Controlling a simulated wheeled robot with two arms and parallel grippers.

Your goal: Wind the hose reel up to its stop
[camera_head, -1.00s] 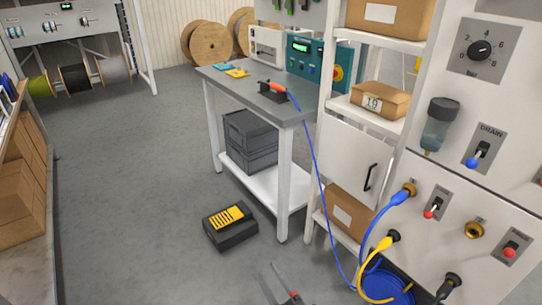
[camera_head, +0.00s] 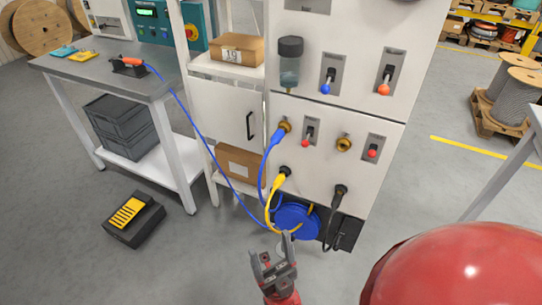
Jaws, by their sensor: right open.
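The blue hose reel (camera_head: 296,222) sits low at the foot of the white panel cabinet (camera_head: 330,110). A blue hose (camera_head: 196,127) runs from the reel area up to an orange-tipped tool on the grey workbench. A blue connector (camera_head: 277,136) and a yellow connector (camera_head: 279,181) are plugged into the cabinet above the reel. No crank can be made out on the reel. My left gripper is not in view.
A black and yellow case (camera_head: 133,218) lies on the floor at left. The workbench (camera_head: 105,68) stands left of a white shelf with cardboard boxes (camera_head: 238,49). Grey cable drums (camera_head: 518,98) sit on a pallet at right. Open floor lies between.

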